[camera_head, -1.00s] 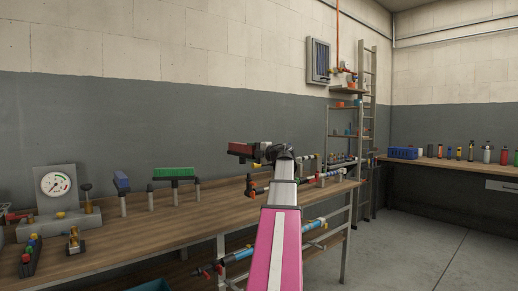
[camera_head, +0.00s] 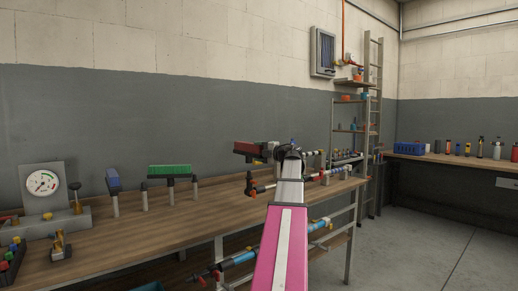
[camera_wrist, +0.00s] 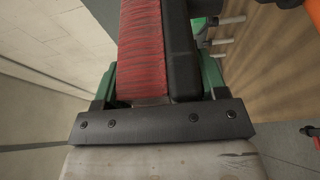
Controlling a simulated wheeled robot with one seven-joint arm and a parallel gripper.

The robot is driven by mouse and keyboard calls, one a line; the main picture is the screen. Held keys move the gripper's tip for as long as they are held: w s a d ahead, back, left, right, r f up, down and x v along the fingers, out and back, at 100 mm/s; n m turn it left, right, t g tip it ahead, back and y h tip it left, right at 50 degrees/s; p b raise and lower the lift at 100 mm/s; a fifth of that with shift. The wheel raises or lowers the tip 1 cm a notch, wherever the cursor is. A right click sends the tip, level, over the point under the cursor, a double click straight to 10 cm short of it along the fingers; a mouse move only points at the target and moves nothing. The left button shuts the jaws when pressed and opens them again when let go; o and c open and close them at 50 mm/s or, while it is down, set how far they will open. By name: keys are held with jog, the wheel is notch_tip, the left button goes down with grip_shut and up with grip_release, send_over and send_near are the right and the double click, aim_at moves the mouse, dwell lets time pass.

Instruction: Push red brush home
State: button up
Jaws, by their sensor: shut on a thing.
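The red brush (camera_head: 246,147) is held in the air above the right part of the workbench (camera_head: 130,234). In the wrist view its red bristles (camera_wrist: 141,45) run away from my gripper beside a dark back bar. My gripper (camera_wrist: 155,88) is shut on it, with a green finger on each side. In the head view my gripper (camera_head: 267,152) is partly hidden behind my arm. A green brush (camera_head: 169,170) and a blue brush (camera_head: 113,181) sit on short grey posts at the back of the bench.
A pressure gauge (camera_head: 43,183) stands at the bench's left. Valves and pipe fittings (camera_head: 258,187) lie near my arm at the right end. Blue pipes (camera_head: 243,258) show below the bench. A ladder (camera_head: 372,120) and shelves stand behind. Bare bench top lies in front of the posts.

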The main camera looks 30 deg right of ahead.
jog(key=shift+s+f, duration=0.1)
jog(key=shift+f, duration=1.05)
jog(key=shift+f, duration=2.35)
dwell(0.5)
jog(key=o, duration=1.2)
jog(key=shift+c, duration=0.2)
jog(key=v, duration=1)
jog(key=shift+s, duration=0.4)
jog(key=shift+d, duration=0.15)
